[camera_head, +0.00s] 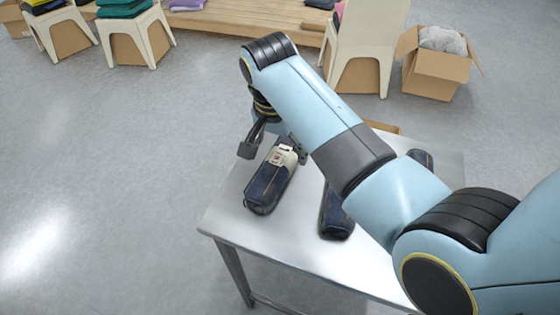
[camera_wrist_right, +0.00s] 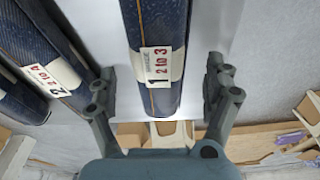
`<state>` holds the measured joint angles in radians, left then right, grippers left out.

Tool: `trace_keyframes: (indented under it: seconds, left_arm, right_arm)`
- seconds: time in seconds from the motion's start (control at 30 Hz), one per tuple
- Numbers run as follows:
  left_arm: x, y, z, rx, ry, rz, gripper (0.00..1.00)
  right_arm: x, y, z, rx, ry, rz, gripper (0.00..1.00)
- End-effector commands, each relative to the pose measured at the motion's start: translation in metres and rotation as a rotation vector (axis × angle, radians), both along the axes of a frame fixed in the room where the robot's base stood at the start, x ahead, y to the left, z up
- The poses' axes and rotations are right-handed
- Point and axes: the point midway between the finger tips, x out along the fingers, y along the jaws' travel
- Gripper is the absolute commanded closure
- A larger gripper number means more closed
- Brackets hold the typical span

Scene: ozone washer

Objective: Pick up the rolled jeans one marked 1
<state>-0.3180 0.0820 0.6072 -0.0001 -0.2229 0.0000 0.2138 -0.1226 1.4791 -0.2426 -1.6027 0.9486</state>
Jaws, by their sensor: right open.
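The rolled jeans marked 1 (camera_wrist_right: 158,40) lie between the two spread fingers of my right gripper (camera_wrist_right: 160,95) in the right wrist view. They are dark blue with a cream band and a label reading 1 and "2 to 3". In the head view these jeans (camera_head: 266,188) lie on the left part of the metal table (camera_head: 300,240). My right gripper (camera_head: 273,152) is open at their far end, with one finger to each side. I cannot tell whether a finger touches them. My left gripper is not in view.
Rolled jeans marked 2 (camera_wrist_right: 45,65) lie to the left in the wrist view. In the head view another dark roll (camera_head: 335,218) is partly hidden under my right arm. A chair (camera_head: 366,45) and a cardboard box (camera_head: 435,75) stand behind the table. Open floor lies left.

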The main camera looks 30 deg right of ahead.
Motion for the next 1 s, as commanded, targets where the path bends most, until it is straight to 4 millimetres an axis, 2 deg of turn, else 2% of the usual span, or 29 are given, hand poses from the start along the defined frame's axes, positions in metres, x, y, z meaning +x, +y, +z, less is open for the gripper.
trace_keyframes:
  seconds: [0.2, 0.3, 0.57, 0.77, 1.0]
  left_arm:
    - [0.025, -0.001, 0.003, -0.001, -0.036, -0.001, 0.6]
    - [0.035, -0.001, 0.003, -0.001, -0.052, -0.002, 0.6]
    - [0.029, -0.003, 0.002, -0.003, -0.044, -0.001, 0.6]
    - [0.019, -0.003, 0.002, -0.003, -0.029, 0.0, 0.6]
    - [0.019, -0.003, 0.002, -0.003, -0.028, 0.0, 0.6]
  right_arm:
    - [-0.001, -0.002, -0.034, -0.001, 0.003, 0.002, 0.15]
    - [0.0, -0.004, -0.044, -0.001, 0.002, 0.0, 0.15]
    - [0.0, -0.004, -0.047, -0.001, 0.001, 0.0, 0.15]
    - [0.0, -0.004, -0.047, -0.001, 0.001, 0.001, 0.4]
    - [0.0, -0.004, -0.047, -0.001, 0.001, 0.001, 0.72]
